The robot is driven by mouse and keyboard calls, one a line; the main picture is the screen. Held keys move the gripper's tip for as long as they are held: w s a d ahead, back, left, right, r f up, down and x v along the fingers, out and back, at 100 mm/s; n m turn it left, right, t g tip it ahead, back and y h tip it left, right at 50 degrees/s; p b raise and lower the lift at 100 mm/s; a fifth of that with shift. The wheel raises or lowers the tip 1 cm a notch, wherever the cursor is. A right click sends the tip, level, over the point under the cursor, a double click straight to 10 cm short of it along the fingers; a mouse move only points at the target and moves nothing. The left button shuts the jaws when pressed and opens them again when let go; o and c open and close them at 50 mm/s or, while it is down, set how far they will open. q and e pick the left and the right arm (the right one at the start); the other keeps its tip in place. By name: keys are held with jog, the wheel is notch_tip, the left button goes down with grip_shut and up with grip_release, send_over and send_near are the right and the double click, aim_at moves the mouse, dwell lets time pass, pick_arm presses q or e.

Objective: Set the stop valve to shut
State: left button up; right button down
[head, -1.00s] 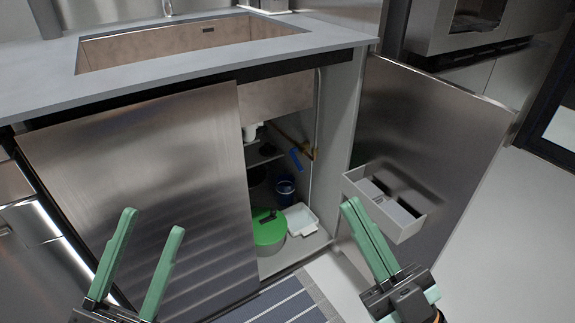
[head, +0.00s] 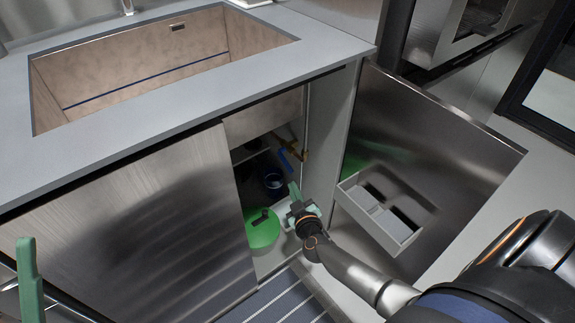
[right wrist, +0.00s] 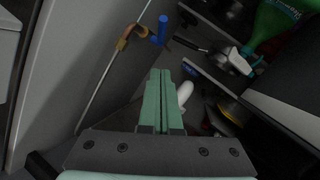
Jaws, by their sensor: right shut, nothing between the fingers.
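The stop valve has a blue lever (head: 286,158) on a brass pipe (head: 304,155), inside the open sink cabinet near its right wall. In the right wrist view the blue lever (right wrist: 162,29) stands out beside the brass bend (right wrist: 126,38), ahead of the fingertips and apart from them. I cannot tell the valve's setting from its angle. My right gripper (head: 294,188) is in the cabinet opening, below the lever. Its green fingers (right wrist: 160,78) are together and empty. Of my left gripper, one green finger (head: 28,278) shows at the left edge, with no finger against it.
A green round container (head: 262,230), a dark blue cup (head: 272,179) and a white tray (head: 287,211) are in the cabinet. The open right door (head: 440,150) carries a grey bin (head: 398,233). The left door (head: 130,220) covers the other side. A striped runner (head: 285,300) lies in front.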

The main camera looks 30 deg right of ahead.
jog(key=b, duration=0.6)
send_near(286, 163)
jog(key=w+r, duration=0.1)
jog(key=w, duration=0.3)
jog(key=b, duration=0.1)
jog(key=d+f+b, duration=0.1)
jog(key=b, duration=0.1)
jog(key=shift+w+f, duration=0.3)
jog(key=shift+w, duration=0.1)
pick_arm(q)
notch_tip(286, 163, down, 11)
jog(key=d, duration=0.1)
jog(key=shift+w+n+g+b, duration=0.2)
jog(key=shift+n+g+b, duration=0.1)
jog(key=shift+b, duration=0.1)
pick_arm(e)
jog(key=shift+w+d+f, duration=0.25)
jog(key=shift+d, duration=0.1)
pick_arm(q)
jog(key=shift+d+r, duration=0.1)
